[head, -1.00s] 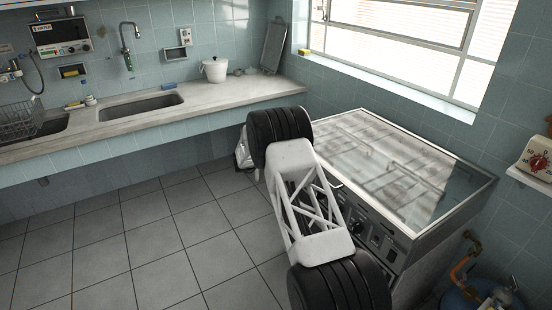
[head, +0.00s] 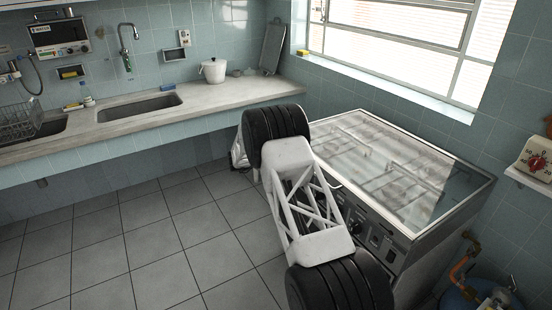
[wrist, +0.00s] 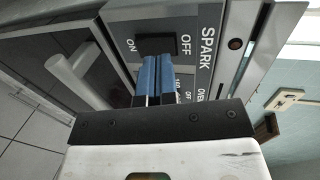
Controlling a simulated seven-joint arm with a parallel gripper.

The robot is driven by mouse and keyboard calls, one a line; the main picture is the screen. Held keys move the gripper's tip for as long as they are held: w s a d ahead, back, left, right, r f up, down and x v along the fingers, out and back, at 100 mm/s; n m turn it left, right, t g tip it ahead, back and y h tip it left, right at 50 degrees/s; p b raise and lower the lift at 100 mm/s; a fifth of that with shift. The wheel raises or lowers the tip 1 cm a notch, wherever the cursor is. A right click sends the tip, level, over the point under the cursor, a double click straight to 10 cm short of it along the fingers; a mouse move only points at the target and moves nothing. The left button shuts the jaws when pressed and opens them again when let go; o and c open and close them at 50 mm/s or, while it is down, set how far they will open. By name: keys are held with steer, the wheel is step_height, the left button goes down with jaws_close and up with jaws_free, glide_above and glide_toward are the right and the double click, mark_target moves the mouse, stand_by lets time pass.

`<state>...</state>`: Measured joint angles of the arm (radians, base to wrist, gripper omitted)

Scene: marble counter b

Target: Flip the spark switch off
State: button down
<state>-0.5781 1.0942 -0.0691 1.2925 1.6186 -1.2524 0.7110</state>
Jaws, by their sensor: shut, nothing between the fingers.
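The spark switch (wrist: 156,46) is a black rocker on the stove's grey front panel, with "SPARK" lettered above it and "ON" and "OFF" printed beside it in the wrist view. My gripper (wrist: 155,60) is shut and empty, its two blue fingertips together at the switch's lower edge. The tips overlap part of the switch, and I cannot tell whether they touch it. Which way the rocker is tipped is not clear. In the head view my arm covers much of the stove front, and the gripper tips are hidden.
The stove (head: 470,205) has a closed glass lid and more controls along its front panel. A pale handle bar (wrist: 78,72) sticks out near the fingers at left. A sink counter (head: 215,98) runs along the back wall. The tiled floor (head: 150,245) at left is clear.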

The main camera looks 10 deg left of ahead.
steer(key=r+v, duration=0.1)
steer(key=v, duration=1)
steer(key=shift+r, duration=0.4)
